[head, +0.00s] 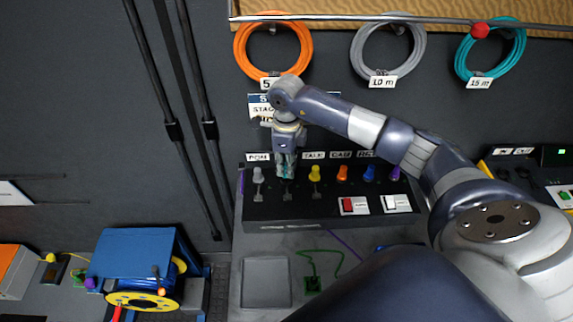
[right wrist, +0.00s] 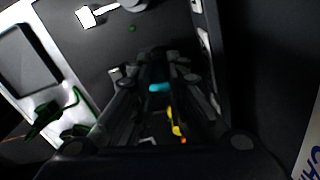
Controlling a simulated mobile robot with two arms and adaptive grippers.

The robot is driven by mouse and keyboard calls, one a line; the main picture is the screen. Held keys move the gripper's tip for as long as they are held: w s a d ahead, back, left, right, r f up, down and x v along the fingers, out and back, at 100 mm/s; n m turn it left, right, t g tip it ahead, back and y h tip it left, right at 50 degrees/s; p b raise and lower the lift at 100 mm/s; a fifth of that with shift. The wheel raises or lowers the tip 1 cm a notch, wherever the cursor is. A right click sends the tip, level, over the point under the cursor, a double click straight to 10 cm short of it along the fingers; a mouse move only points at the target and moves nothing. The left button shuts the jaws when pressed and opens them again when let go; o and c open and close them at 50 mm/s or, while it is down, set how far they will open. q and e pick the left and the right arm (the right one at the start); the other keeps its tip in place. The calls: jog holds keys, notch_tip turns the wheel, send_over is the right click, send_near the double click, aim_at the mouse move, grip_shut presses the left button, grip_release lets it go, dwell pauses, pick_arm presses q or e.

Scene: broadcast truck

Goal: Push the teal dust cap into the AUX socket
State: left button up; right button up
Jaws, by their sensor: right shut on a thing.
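My right gripper (head: 286,165) points down at the black socket panel (head: 310,208), in front of its second position from the left. It is shut on the teal dust cap (right wrist: 160,88), which shows between the fingers (right wrist: 157,78) in the right wrist view. The label above this position is hidden behind my gripper, so I cannot read AUX there. I cannot tell whether the cap touches the socket or how deep it sits. My left gripper is not in view.
A grey cap (head: 258,173) stands left of my gripper; yellow (head: 315,173), orange (head: 342,173), blue (head: 369,173) and purple (head: 395,174) caps stand to its right. Red (head: 353,205) and white (head: 397,203) switches lie below. A grey tray (head: 265,304) sits in front. Coiled cables hang above.

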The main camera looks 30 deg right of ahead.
jog(key=shift+f+b, duration=0.7)
jog(key=shift+f, duration=0.2)
jog(key=o, duration=0.8)
jog(key=shift+o, duration=0.2)
notch_tip(320, 180, up, 12)
jog(key=shift+r, duration=0.1)
